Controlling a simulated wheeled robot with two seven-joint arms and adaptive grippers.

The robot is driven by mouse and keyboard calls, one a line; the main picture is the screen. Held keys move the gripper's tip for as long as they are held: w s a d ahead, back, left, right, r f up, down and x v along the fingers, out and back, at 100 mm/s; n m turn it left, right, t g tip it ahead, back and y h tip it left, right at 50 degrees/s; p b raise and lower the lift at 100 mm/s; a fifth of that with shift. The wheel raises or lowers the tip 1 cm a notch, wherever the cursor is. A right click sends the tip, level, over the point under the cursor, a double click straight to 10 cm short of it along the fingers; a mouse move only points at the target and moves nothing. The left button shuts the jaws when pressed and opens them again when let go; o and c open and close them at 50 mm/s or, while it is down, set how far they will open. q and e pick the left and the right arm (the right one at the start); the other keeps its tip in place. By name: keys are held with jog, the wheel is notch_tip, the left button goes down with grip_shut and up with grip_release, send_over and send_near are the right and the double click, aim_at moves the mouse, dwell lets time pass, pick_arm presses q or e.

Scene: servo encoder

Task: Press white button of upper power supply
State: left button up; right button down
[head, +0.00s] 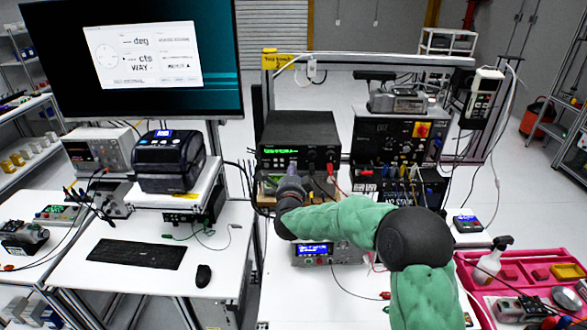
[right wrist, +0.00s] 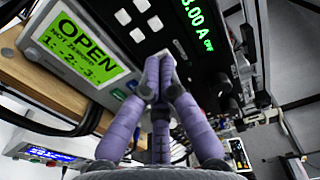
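The upper power supply (head: 318,132) is a black box with green digits on the bench's raised shelf; its dark front also shows in the right wrist view (right wrist: 205,65). My right gripper (head: 292,165) is in front of its lower left face. In the right wrist view the purple fingers (right wrist: 158,68) meet at their tips, shut with nothing seen between them. The tips point at the area between the power supply and a grey meter reading OPEN (right wrist: 80,45). I cannot tell whether they touch anything. I cannot pick out the white button with certainty. My left gripper is not in view.
A bench unit with a blue display (head: 313,249) sits below my right arm. Cables hang from the power supply's right front. A dark instrument stack (head: 390,138) stands to its right, and a black label printer (head: 169,160) to its left.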

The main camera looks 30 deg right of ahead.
jog(key=shift+w+d, duration=0.25)
jog(key=shift+w, duration=0.05)
dwell(0.9)
jog(key=shift+s+a+b, duration=0.1)
jog(key=shift+s+b, duration=0.05)
jog(key=shift+b, duration=0.2)
jog(key=shift+b+v, duration=0.4)
jog(key=shift+v, duration=0.45)
jog(key=b+v, duration=0.2)
jog(key=v, duration=0.5)
jog(key=shift+s+a, duration=0.15)
jog(key=shift+s, duration=0.05)
